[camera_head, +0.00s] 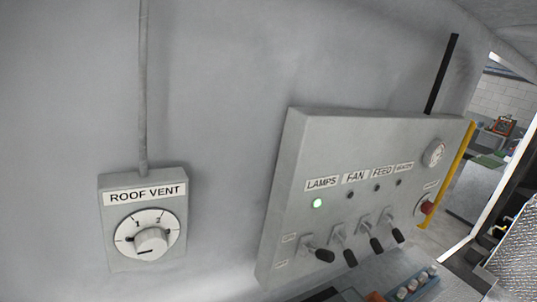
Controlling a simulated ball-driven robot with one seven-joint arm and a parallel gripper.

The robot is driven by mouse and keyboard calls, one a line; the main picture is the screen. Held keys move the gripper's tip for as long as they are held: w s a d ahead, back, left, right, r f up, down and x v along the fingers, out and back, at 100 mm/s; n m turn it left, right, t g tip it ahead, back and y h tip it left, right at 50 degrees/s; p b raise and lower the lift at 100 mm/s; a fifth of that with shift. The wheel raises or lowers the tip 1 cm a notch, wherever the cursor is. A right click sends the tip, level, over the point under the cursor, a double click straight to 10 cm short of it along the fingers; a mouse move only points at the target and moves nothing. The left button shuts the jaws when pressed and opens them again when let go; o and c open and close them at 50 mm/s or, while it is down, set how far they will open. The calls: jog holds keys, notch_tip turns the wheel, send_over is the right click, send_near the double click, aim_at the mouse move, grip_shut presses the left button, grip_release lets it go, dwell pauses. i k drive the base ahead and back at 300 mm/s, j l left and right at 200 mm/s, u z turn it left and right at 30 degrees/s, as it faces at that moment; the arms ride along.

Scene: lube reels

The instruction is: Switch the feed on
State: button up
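A grey control panel (290,170) is mounted on the wall at right of centre. The FEED label (382,172) is third in its row, with a dark indicator (377,188) below it. The black-tipped FEED lever (376,245) points down and to the right, like the FAN lever (350,258) and the fourth lever (398,235). The LAMPS lever (323,255) sticks out more sideways, and its indicator (318,203) is lit green. The small position marks at the panel's left are too small to read. My gripper is not recognizable in this view.
A ROOF VENT box (116,247) with a white dial is on the wall at left. The panel also has a gauge (433,154) and a red button (427,208). A blue item with small cylinders (415,285) sits below the panel. A doorway opens at right.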

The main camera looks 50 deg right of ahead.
aim_at(377, 246)
jog(key=z, duration=2.2)
